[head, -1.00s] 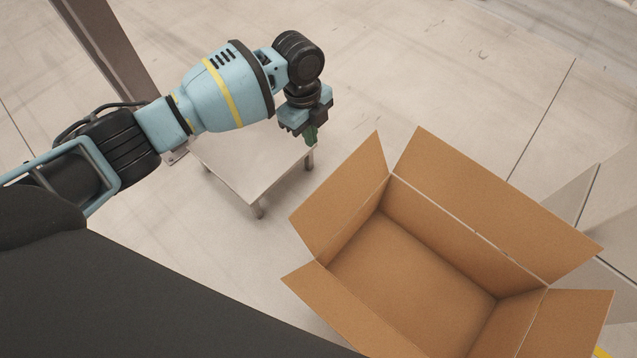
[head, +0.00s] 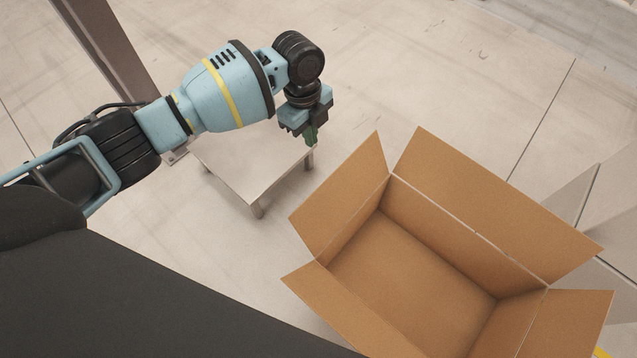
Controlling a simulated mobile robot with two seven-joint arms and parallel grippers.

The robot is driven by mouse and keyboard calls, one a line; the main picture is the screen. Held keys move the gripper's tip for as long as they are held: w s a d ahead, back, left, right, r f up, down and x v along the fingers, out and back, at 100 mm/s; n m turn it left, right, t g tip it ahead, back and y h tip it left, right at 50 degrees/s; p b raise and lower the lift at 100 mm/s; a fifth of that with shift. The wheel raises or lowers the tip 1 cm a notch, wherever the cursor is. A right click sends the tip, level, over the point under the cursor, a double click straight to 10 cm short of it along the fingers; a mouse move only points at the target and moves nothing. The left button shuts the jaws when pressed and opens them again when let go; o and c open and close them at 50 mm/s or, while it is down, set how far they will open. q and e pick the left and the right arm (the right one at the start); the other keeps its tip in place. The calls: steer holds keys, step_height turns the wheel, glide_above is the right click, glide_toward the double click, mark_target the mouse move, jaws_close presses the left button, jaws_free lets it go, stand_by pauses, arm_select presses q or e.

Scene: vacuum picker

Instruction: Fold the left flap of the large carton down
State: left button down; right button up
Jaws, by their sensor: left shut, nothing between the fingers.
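The large carton (head: 440,222) stands open at the lower right of the head view and looks empty inside. Its left flap (head: 345,195) stands up and leans outward. The far flap (head: 500,200), the right flap (head: 568,325) and the near flap (head: 340,315) are also open. The carton's near right part is cut off by the picture edge. My right gripper is out of view.
A small low grey table (head: 250,165) stands below my left gripper, left of the carton. A brown upright post (head: 115,60) rises at the upper left. Pale grey panels (head: 590,200) are at the right edge. The floor behind the carton is clear.

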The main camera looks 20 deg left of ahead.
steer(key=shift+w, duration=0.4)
